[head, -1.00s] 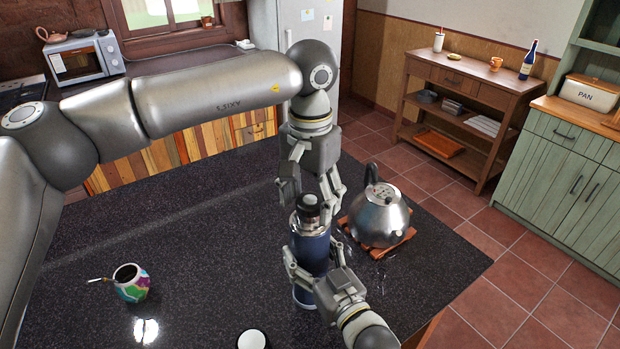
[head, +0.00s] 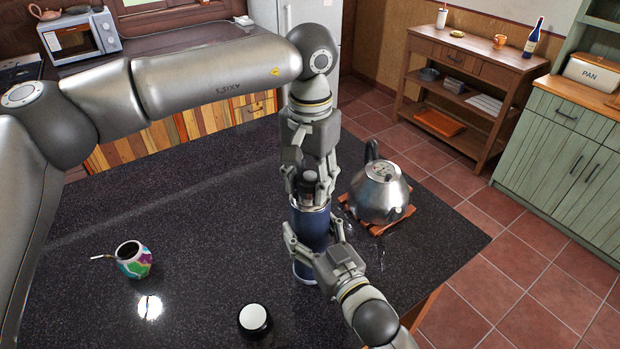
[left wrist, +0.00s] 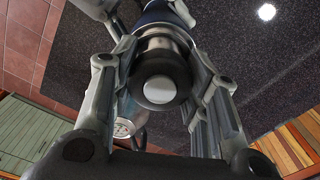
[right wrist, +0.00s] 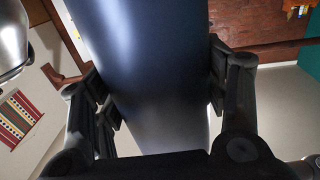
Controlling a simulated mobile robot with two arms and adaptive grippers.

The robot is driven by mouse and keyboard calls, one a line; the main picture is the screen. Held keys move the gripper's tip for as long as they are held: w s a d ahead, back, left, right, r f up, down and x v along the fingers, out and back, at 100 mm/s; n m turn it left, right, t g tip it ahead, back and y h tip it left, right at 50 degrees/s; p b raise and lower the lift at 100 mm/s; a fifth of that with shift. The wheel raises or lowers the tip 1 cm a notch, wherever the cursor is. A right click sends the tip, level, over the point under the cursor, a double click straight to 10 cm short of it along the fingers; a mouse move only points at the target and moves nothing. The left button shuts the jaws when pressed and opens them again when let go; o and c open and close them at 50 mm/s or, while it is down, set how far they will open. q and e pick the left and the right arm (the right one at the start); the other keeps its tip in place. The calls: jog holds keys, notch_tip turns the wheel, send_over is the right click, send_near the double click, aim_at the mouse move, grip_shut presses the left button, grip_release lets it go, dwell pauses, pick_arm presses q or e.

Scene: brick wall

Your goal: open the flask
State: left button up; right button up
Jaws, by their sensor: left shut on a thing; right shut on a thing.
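The flask (head: 311,228) is a dark blue cylinder standing upright on the black counter. My right gripper (head: 312,247) is shut on its blue body, which also fills the middle of the right wrist view (right wrist: 145,70). My left gripper (head: 309,188) comes from above with its fingers around the dark stopper (head: 309,180) at the flask's top. In the left wrist view the fingers stand on both sides of the stopper (left wrist: 163,85), which has a pale round top, with a metal neck below it. The left gripper is shut on the stopper.
A steel kettle (head: 379,193) stands on a wooden trivet (head: 378,226) close to the right of the flask. A colourful mate cup (head: 134,261) with a straw is at the left. A dark round lid with a white top (head: 253,318) lies near the front. The counter's left middle is clear.

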pick_arm(q)
jog(key=n, duration=3.4)
jog(key=shift+r, duration=0.1)
jog(key=n, duration=0.5)
jog(key=shift+n, duration=0.3)
jog(key=n, duration=1.4)
